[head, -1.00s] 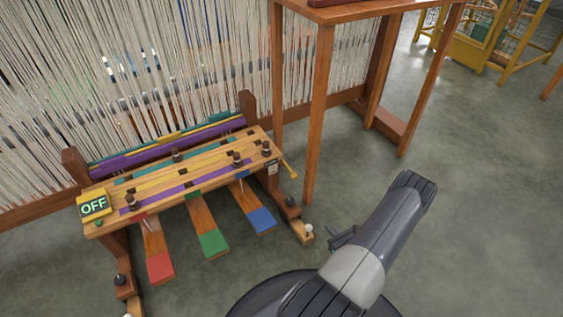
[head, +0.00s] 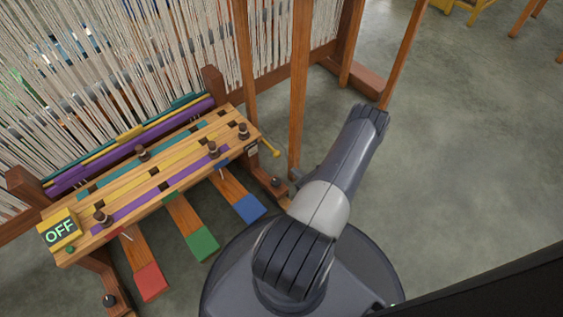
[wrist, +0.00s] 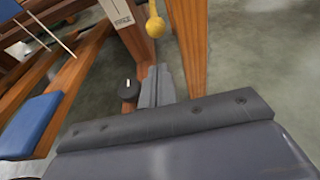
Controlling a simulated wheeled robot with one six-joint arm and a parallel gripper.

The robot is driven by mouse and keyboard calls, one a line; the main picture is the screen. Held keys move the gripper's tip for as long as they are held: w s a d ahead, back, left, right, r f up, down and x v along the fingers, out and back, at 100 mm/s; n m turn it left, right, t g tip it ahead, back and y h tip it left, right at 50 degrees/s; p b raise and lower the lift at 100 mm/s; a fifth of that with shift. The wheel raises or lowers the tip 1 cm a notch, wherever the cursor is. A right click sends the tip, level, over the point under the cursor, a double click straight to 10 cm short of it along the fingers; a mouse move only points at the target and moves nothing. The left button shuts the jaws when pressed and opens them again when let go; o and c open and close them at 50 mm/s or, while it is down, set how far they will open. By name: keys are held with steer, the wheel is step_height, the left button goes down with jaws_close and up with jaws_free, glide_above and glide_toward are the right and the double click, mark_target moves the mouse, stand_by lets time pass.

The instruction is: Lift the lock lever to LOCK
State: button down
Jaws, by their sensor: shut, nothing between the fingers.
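The lock lever (head: 269,148) is a yellow rod with a ball end at the right end of the wooden loom bench (head: 165,172). It slants down and to the right. In the wrist view its yellow ball (wrist: 155,25) is at the top, just beyond my fingertips. A small label plate (head: 252,150) sits beside the lever; its text is too small to read. My gripper (wrist: 158,82) is shut and empty, below the ball in the wrist view and apart from it. In the head view my arm mostly hides the gripper.
A wooden post (head: 298,100) stands close to the right of the lever. A dark knob (wrist: 128,89) on a wooden foot is just left of my fingers. Red, green and blue (head: 249,209) pedals lie left. A display (head: 59,232) reads OFF.

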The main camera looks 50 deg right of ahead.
mark_target(279, 157)
steer(key=b+x, duration=0.3)
steer(key=x, duration=0.7)
steer(key=shift+b, duration=0.3)
step_height(279, 157, up, 2)
steer(key=shift+s+r+p, duration=0.1)
steer(key=shift+r+p, duration=0.1)
steer(key=shift+p, duration=0.25)
steer(key=shift+f, duration=0.1)
steer(key=shift+d, duration=0.1)
